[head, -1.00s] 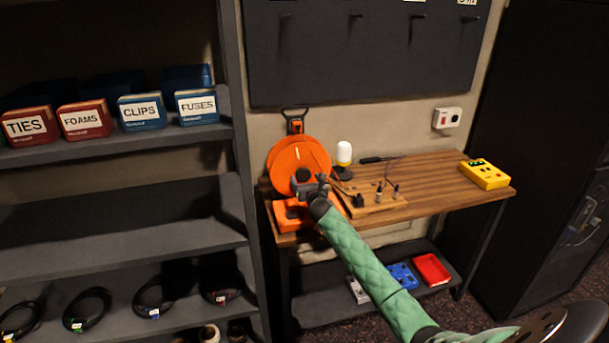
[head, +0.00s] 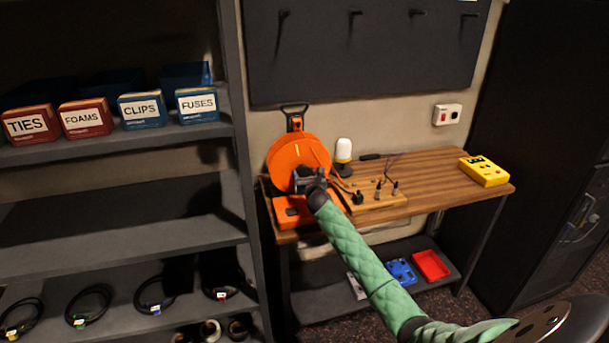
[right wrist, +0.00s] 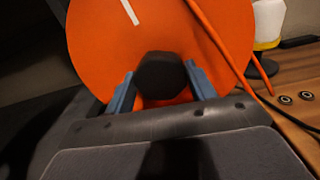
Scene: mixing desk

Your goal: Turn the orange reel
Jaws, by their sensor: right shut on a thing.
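The orange reel (head: 290,157) stands upright on an orange base (head: 290,214) at the left end of the wooden desk. In the right wrist view the reel's face (right wrist: 115,45) fills the upper middle, with a white stripe on it. A dark knob (right wrist: 160,75) stands out from the face. My right gripper (head: 309,181) is at the reel's front face. In the right wrist view its two blue-grey fingers (right wrist: 160,88) are shut on the knob from both sides. In the head view the gripper hides the knob. My left gripper does not show.
A white-topped lamp (head: 344,151) and a wooden board (head: 372,200) with pegs stand just right of the reel. A yellow device (head: 483,171) sits at the desk's right end. A grey shelf unit (head: 242,150) rises close on the left.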

